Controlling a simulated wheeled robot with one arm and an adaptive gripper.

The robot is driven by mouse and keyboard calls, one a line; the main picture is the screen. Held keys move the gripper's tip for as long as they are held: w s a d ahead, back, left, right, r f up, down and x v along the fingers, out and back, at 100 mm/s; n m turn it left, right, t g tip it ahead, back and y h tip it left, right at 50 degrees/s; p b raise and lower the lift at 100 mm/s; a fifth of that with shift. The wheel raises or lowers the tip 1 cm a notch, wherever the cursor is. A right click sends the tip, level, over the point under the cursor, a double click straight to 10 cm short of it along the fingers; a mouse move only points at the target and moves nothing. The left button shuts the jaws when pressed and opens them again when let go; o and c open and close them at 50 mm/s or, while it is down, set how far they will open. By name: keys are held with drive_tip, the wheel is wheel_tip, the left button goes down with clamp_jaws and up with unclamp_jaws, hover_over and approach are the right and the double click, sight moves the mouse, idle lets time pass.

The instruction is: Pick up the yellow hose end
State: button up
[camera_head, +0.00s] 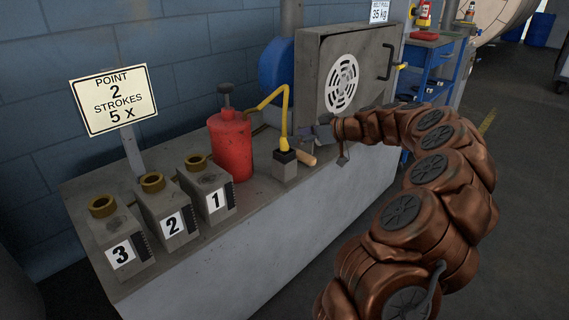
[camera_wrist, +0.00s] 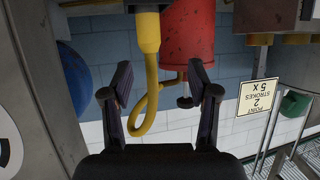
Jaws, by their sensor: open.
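In the wrist view, which is upside down, my gripper (camera_wrist: 161,68) is open and empty. The hose end (camera_wrist: 148,33) shows beyond the fingertips, between their lines and nearer the left finger. I cannot tell whether anything touches.
Grey blocks numbered 1 (camera_head: 215,199), 2 (camera_head: 171,224) and 3 (camera_head: 121,253) with brass rings stand at left. A grey vented housing (camera_head: 341,75) rises behind my gripper. A sign (camera_head: 114,99) stands behind the blocks.

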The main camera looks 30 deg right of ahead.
sight(284, 141)
drive_tip(key=shift+h, duration=0.3)
drive_tip(key=w+f+b, duration=0.1)
drive_tip(key=w+f, duration=0.1)
drive_tip(key=w+a+f+b, duration=0.1)
drive_tip(key=w+f, duration=0.1)
drive_tip(key=w, duration=0.1)
drive_tip(key=shift+a+f, duration=0.1)
drive_tip(key=shift+w+a+f, duration=0.1)
drive_tip(key=shift+w+a, duration=0.05)
drive_tip(key=shift+w, duration=0.4)
clamp_jaws()
